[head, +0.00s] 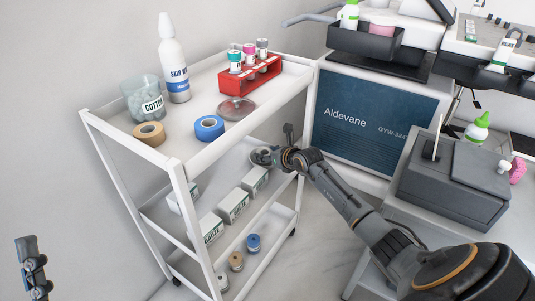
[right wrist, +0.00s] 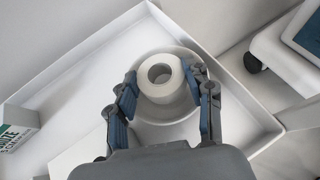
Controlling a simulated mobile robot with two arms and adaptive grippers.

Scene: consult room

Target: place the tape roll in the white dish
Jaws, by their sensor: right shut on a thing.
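The white tape roll (right wrist: 161,76) is between the fingers of my right gripper (right wrist: 165,92), which is shut on it. In the right wrist view the roll lies within the outline of the white dish (right wrist: 165,115) on the cart's middle shelf. I cannot tell whether it touches the dish floor. In the head view my right gripper (head: 278,152) reaches into the middle shelf from the right, and the roll and dish are small and partly hidden there. My left gripper (head: 35,270) shows at the lower left edge, away from the cart; its jaw opening is unclear.
Gauze boxes (head: 233,205) stand near the white dish.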

